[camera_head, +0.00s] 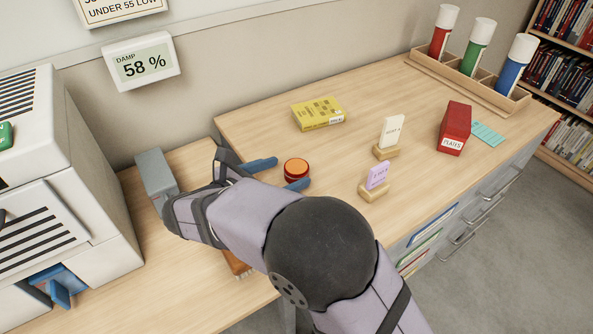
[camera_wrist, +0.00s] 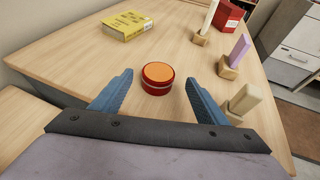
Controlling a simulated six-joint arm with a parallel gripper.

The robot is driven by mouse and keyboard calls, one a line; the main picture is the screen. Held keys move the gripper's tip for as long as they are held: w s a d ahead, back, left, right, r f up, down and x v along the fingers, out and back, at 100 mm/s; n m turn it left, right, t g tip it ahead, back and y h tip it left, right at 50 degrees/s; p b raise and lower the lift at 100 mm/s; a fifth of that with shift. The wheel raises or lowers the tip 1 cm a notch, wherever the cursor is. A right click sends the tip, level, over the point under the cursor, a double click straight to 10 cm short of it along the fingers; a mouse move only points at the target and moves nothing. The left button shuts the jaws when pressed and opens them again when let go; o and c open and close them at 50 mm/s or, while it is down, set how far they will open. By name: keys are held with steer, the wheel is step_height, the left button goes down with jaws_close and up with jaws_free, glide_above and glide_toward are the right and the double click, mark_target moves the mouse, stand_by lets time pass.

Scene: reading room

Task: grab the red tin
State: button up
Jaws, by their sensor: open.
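The red tin (camera_head: 296,170) is small and round with an orange top. It stands upright on the wooden desk, and in the wrist view the tin (camera_wrist: 158,78) sits ahead of and between the blue fingertips. My gripper (camera_head: 278,173) is open, low over the desk, with one finger on each side of the tin's near part. In the wrist view both fingers of my gripper (camera_wrist: 160,82) show a gap to the tin, and nothing is held.
A yellow book (camera_head: 318,113) lies behind the tin. To the right stand a white card in a wooden holder (camera_head: 386,152), a purple card holder (camera_head: 373,191) and a red PLATES box (camera_head: 454,128). A rack (camera_head: 470,84) holds coloured tubes.

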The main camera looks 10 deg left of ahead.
mark_target(292, 170)
steer(key=shift+x, duration=2.85)
steer(key=shift+a+f, duration=0.1)
steer(key=shift+a, duration=0.05)
steer(key=c, duration=1.2)
